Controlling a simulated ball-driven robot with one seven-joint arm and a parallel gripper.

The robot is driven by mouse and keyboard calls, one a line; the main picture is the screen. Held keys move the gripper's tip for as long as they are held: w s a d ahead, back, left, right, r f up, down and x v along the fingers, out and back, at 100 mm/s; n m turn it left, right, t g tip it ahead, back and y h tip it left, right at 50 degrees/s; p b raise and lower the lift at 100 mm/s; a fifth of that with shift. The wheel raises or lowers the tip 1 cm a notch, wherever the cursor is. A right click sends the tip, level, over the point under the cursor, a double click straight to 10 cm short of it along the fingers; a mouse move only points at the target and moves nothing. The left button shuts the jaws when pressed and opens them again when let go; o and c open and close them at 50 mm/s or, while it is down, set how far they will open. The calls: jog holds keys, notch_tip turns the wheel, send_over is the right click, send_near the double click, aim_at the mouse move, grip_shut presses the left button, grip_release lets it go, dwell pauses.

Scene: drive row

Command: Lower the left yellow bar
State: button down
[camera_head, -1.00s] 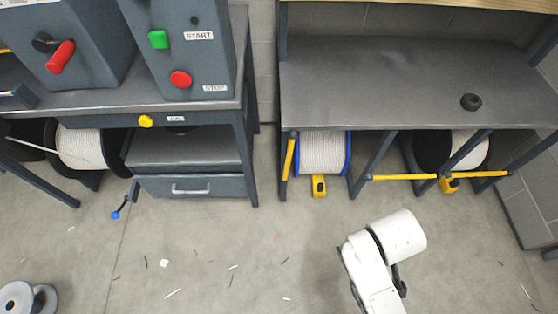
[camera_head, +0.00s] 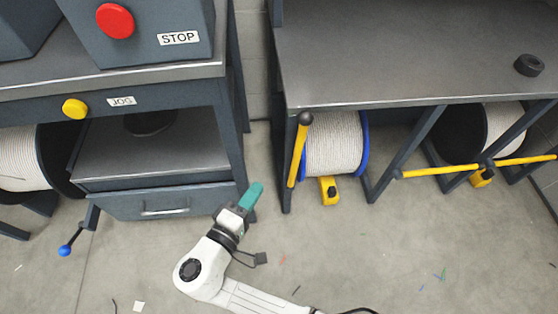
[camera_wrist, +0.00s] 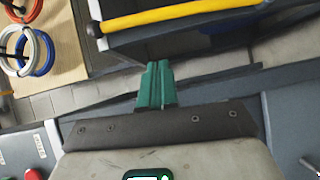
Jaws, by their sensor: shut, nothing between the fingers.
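The left yellow bar (camera_head: 298,150) stands nearly upright at the left front leg of the right bench, with a dark knob at its top. It is beside a white rope spool with blue flanges (camera_head: 335,143). A second yellow bar (camera_head: 440,168) lies level across the spool bay on the right. My gripper (camera_head: 251,195), with teal fingers, is shut and empty, left of the upright bar and apart from it. In the wrist view the shut teal fingers (camera_wrist: 156,85) point toward a yellow bar (camera_wrist: 180,15) on a dark frame; I cannot tell which bar this is.
The left bench has a red stop button (camera_head: 115,20), a yellow jog button (camera_head: 75,109) and a drawer (camera_head: 160,202) near my gripper. A blue-tipped lever (camera_head: 66,249) hangs at lower left. A black ring (camera_head: 529,65) lies on the right bench top. The floor has small scraps.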

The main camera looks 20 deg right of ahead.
jog(key=b, duration=0.3)
send_near(296, 158)
jog(key=shift+w+d+r, duration=1)
jog(key=shift+w+d, duration=1.35)
jog(key=shift+w, duration=0.25)
